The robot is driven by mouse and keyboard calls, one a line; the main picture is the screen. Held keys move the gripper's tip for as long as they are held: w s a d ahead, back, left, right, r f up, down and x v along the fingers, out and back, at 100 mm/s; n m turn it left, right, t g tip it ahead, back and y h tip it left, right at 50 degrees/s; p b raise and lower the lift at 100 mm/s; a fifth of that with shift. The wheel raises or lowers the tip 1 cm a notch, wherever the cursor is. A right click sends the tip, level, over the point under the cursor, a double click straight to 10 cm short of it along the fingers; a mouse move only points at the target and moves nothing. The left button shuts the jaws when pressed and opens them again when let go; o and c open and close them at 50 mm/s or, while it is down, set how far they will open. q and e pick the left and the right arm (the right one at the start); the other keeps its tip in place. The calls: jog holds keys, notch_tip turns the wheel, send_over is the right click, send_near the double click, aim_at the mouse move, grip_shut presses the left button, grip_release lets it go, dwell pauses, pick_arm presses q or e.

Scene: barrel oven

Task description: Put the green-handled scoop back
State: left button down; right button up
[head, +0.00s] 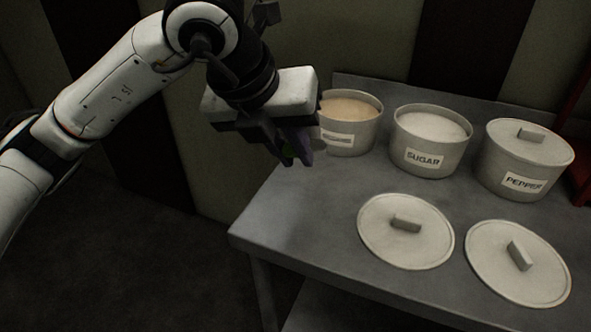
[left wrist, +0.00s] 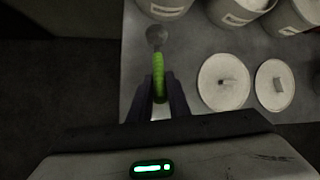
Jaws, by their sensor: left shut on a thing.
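The green-handled scoop (left wrist: 158,77) is between the fingers of my left gripper (left wrist: 159,100), which is shut on its handle. In the left wrist view its grey bowl (left wrist: 156,36) points away from the gripper, toward the pots. In the head view my left gripper (head: 296,160) is above the table's left edge, left of the leftmost pot (head: 350,135). Only a little green shows there between the dark fingers, and the bowl is hidden. My right gripper is not in view.
The leftmost pot is open with tan contents. An open sugar pot (head: 428,155) and a lidded pepper pot (head: 520,175) stand beside it. Two loose lids (head: 375,235) (head: 500,275) lie in front on the grey table (head: 310,240). The table's front left is clear.

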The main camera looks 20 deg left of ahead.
pick_arm(q)
jog(key=shift+f+b, duration=0.4)
jog(key=shift+f, duration=1.55)
jog(key=c, duration=1.7)
grip_release()
jog(key=shift+o, duration=0.2)
jog(key=shift+r, duration=0.1)
jog(key=shift+r, duration=0.15)
jog(key=p+v, duration=0.1)
jog(key=v, duration=1.1)
jog(key=shift+p, duration=0.35)
jog(key=shift+w, duration=0.1)
